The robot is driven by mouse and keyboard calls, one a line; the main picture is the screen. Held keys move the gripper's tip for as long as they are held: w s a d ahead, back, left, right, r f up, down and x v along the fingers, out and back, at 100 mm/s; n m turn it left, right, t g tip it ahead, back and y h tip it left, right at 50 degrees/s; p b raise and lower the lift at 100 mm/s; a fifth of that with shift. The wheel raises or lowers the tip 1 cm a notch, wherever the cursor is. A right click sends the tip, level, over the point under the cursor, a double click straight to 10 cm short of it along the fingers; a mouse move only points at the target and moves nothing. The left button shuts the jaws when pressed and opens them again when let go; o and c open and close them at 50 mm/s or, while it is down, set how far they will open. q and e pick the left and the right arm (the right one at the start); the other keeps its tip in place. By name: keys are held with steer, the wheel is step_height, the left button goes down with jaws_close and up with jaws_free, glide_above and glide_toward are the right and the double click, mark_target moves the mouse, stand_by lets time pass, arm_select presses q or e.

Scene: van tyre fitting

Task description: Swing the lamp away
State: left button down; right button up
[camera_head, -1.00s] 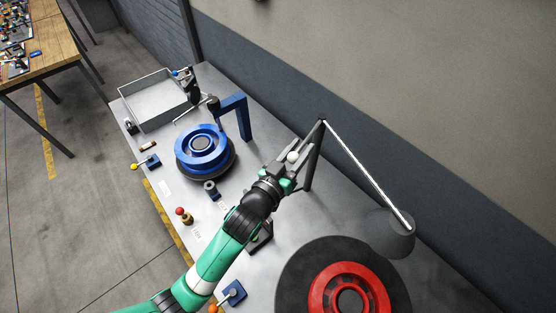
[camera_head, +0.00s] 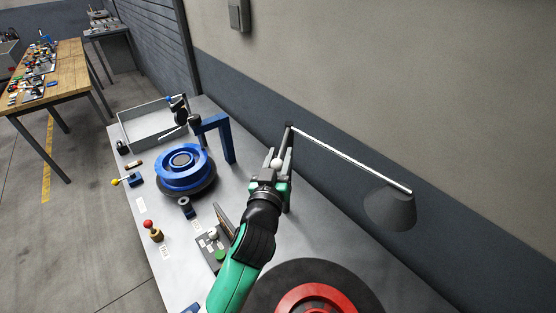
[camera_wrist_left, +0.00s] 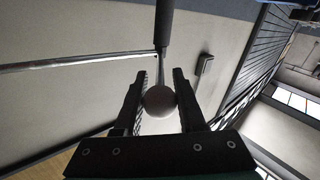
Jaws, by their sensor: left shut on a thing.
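The lamp has a dark upright post (camera_head: 288,180), a long thin pale arm (camera_head: 350,159) and a grey conical shade (camera_head: 390,210). The arm reaches right from the post top, and the shade appears in front of the wall. My left gripper (camera_head: 277,160) is shut on a white ball knob (camera_head: 277,164) by the post. In the left wrist view the ball (camera_wrist_left: 159,101) sits between the two dark fingers, with a dark post and the pale arm (camera_wrist_left: 75,62) beyond. My right gripper is not in view.
A red wheel (camera_head: 290,300) with a black tyre (camera_head: 340,280) lies at the bottom. A blue wheel (camera_head: 183,167), a blue bracket (camera_head: 228,140) and a grey tray (camera_head: 150,125) stand to the left. The wall (camera_head: 370,80) runs behind the grey bench (camera_head: 305,225).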

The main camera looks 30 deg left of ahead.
arm_select(q)
steer(key=shift+d, duration=0.1)
steer(key=c, duration=0.5)
jaws_free()
steer(key=shift+w+d, duration=0.1)
steer(key=p+v, duration=0.1)
steer(key=v, duration=1)
steer(key=shift+s, duration=0.35)
